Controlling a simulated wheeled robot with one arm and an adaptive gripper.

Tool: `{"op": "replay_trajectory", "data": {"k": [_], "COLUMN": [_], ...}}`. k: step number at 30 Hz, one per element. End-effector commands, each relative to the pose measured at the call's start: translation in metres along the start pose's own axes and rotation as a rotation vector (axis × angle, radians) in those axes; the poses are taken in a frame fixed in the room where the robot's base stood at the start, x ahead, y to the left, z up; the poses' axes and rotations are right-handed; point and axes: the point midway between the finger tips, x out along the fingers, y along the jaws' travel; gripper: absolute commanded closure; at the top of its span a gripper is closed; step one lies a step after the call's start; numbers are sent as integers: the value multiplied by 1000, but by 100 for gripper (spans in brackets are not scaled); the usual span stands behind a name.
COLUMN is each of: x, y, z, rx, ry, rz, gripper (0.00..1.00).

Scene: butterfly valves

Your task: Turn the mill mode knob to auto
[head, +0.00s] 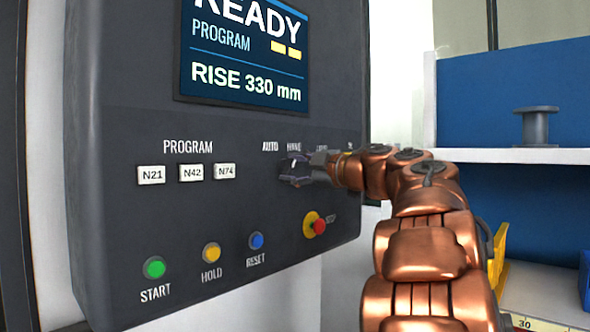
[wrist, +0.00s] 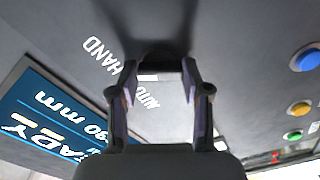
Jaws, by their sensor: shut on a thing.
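The mill mode knob (wrist: 160,56) is a dark knob on the grey control panel (head: 110,235). In the wrist view it sits between the two fingers of my gripper (wrist: 160,70), which are shut on it from both sides. A white mark shows near the knob's front. The words HAND and AUTO show upside down beside it. In the head view my gripper (head: 297,170) is at the panel, just below the AUTO label (head: 270,146) and the HAND label. It largely hides the knob there. The other labels to the right are partly hidden or unreadable.
Program buttons (head: 191,173) lie left of the knob. Green, yellow and blue buttons (head: 211,252) and a red stop button (head: 319,226) lie below. A screen (head: 245,50) reads READY. At right are a shelf (head: 505,155) with a grey spool and a yellow bin (head: 497,258).

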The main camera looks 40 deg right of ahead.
Motion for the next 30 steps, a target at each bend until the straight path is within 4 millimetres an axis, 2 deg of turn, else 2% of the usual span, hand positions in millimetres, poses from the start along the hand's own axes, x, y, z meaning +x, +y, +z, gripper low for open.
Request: {"op": "replay_trajectory", "data": {"k": [1,6,17,30], "x": [0,0,0,0], "y": [0,0,-1,-2], "z": [0,0,1,2], "rx": [0,0,-72,-434], "ry": [0,0,0,0], "rz": [0,0,0,-1], "gripper": [72,87,87,87]}}
